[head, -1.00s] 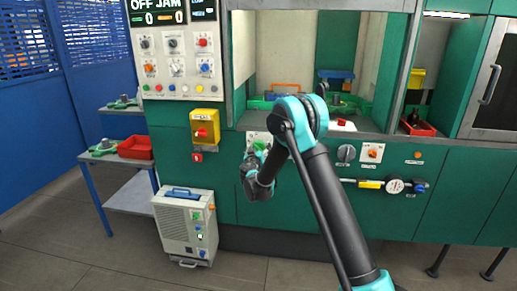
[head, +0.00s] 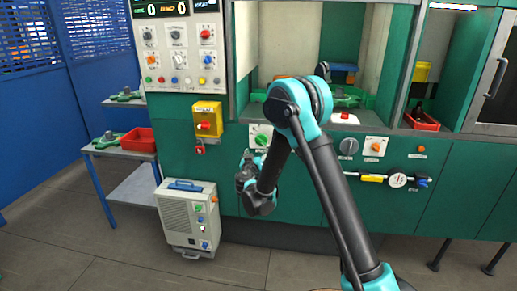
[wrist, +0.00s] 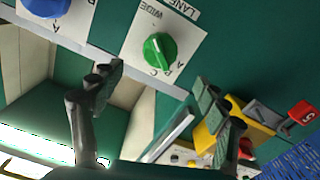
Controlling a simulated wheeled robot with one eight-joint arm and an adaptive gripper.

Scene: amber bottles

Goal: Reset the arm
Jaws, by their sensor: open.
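My arm is bent in front of the green machine, its teal elbow raised in the head view. My gripper (head: 248,160) hangs left of the elbow, in front of the machine's lower panel. In the wrist view my gripper (wrist: 160,95) has its two dark fingers spread apart, with nothing held between them. A green knob (wrist: 160,52) on a white plate shows beyond the fingers. The same green knob (head: 261,137) is just above my gripper in the head view. Whether the fingers touch anything is hard to tell, but none appears to.
A yellow switch box (head: 208,119) is on the panel left of my gripper. A grey wheeled unit (head: 190,218) stands on the floor below it. A side table (head: 125,190) with a red bin (head: 139,140) is farther left. A red tray (head: 422,122) sits in the right recess.

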